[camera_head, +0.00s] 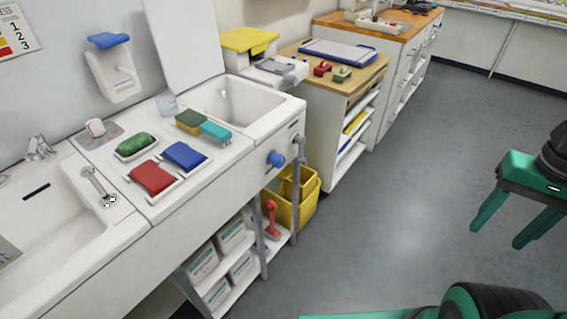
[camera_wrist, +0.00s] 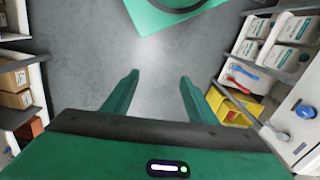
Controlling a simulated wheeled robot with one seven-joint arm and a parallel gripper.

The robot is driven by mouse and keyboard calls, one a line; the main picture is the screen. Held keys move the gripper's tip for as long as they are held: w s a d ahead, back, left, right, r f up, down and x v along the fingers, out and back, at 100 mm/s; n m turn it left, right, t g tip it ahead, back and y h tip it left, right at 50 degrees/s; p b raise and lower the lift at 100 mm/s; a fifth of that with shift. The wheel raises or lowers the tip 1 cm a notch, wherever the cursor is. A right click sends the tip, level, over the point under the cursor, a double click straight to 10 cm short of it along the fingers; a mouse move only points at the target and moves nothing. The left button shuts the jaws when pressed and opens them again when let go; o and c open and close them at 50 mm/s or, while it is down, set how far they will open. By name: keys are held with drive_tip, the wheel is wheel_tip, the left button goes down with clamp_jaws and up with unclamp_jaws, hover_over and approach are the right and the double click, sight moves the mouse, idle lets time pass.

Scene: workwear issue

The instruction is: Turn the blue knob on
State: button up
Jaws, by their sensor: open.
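The blue knob (camera_head: 275,159) sits on the white front panel of the sink counter, below the right-hand basin. It also shows at the right edge of the wrist view (camera_wrist: 306,111). My gripper (camera_head: 500,236) is green, open and empty. It hangs over the grey floor, well to the right of the knob and apart from it. In the wrist view my gripper (camera_wrist: 156,75) has its two fingers spread with only floor between them.
A yellow bin (camera_head: 307,196) stands under the knob, beside grey legs and a shelf of white boxes (camera_head: 201,265). A wooden-topped shelf unit (camera_head: 374,72) stands behind. The floor (camera_head: 400,200) between gripper and counter is clear.

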drive_tip(key=w+a+f, duration=0.2)
drive_tip(key=w+f, duration=0.4)
drive_tip(key=m+t+y, duration=1)
drive_tip(key=m+y, duration=0.5)
drive_tip(key=m, duration=0.2)
approach(282, 163)
drive_tip(key=x, duration=0.9)
drive_tip(key=shift+w+a+f, duration=0.15)
drive_tip(key=shift+w+a, duration=0.05)
drive_tip(key=shift+w, duration=0.05)
